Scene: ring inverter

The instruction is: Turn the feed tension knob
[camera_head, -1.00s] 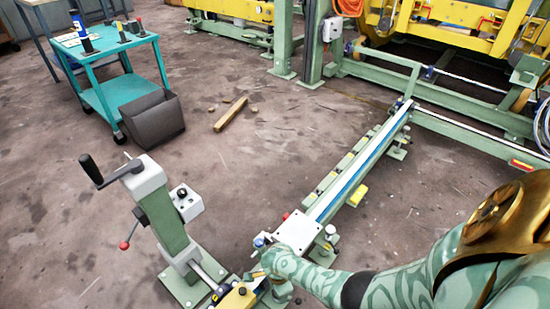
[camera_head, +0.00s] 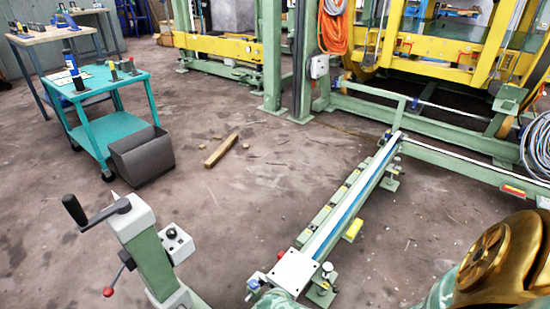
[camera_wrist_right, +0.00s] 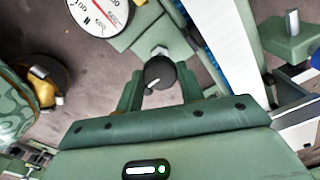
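The black knob (camera_wrist_right: 159,73) with a white pointer mark shows in the right wrist view, on a silver shaft below a green bracket. My right gripper (camera_wrist_right: 160,77) has its two green fingers apart, one on each side of the knob, with slim gaps; I cannot tell if either touches it. A white dial gauge (camera_wrist_right: 98,14) with a red needle is beside the bracket. In the head view the right gripper is out of frame, and only parts of my right arm show at the bottom. My left gripper is not in view.
A green stand with a black crank (camera_head: 90,212) and red-balled lever (camera_head: 108,291) stands at left. A long green rail (camera_head: 345,200) runs to the yellow machine (camera_head: 440,55). A teal cart (camera_head: 100,128), grey bin (camera_head: 143,156) and wooden block (camera_head: 220,150) are behind. Floor between is clear.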

